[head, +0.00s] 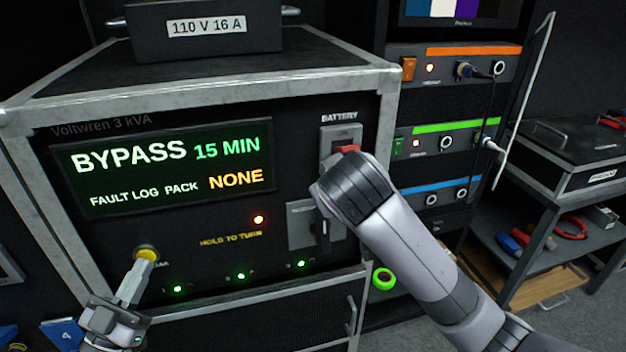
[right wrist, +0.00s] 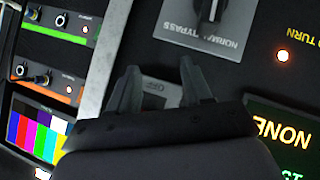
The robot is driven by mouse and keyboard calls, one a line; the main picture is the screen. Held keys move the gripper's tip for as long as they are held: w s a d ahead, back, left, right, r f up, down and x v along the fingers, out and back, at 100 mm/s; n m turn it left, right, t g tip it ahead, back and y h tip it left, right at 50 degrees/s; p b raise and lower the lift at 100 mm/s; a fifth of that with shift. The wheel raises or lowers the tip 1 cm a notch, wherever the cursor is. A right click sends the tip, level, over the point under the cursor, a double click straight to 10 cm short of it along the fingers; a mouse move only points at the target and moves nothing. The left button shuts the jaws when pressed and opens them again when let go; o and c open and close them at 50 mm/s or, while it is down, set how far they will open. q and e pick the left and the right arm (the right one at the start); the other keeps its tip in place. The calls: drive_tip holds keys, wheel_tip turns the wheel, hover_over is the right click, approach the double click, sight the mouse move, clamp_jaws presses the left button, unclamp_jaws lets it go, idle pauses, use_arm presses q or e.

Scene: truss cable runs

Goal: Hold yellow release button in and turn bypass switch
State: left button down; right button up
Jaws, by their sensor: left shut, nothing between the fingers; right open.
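The yellow release button (head: 148,252) is at the lower left of the power unit's front panel. My left gripper (head: 145,260) is shut and empty, with its fingertips against the button, covering part of it. How far the button is pressed in cannot be told. The bypass switch (head: 323,230), a dark handle on a grey plate, is at the panel's lower right, its handle roughly vertical. It also shows upside down in the right wrist view (right wrist: 210,10). My right gripper (right wrist: 157,88) is open and empty, in front of the battery switch plate (right wrist: 160,91); my arm hides it in the head view.
The display (head: 165,165) reads BYPASS 15 MIN, FAULT LOG, PACK NONE. An orange lamp (head: 258,219) glows above HOLD TO TURN. The red battery switch (head: 346,149) is just above my right wrist. A rack with cables (head: 465,70) and a shelf cart (head: 560,235) stand to the right.

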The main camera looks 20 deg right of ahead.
drive_tip(key=shift+s+r+n+t+h, duration=0.1)
drive_tip(key=shift+r+n+t+h, duration=0.2)
drive_tip(key=shift+r+t+h, duration=0.15)
drive_tip(key=shift+f, duration=0.1)
drive_tip(key=s+a+f+n+t+y, duration=0.1)
drive_tip(key=s+f+n, duration=0.4)
drive_tip(key=n, duration=1.2)
drive_tip(key=s+a+f+n+t+y, duration=0.1)
drive_tip(key=s+f+n+t+y, duration=0.2)
drive_tip(key=n, duration=1.3)
drive_tip(key=s+f+t, duration=0.2)
drive_tip(key=s+f, duration=0.1)
drive_tip(key=f, duration=0.1)
drive_tip(key=shift+s+a+f+n, duration=0.3)
drive_tip(key=shift+a+n, duration=0.05)
drive_tip(key=shift+n, duration=0.05)
drive_tip(key=shift+t+y, duration=0.25)
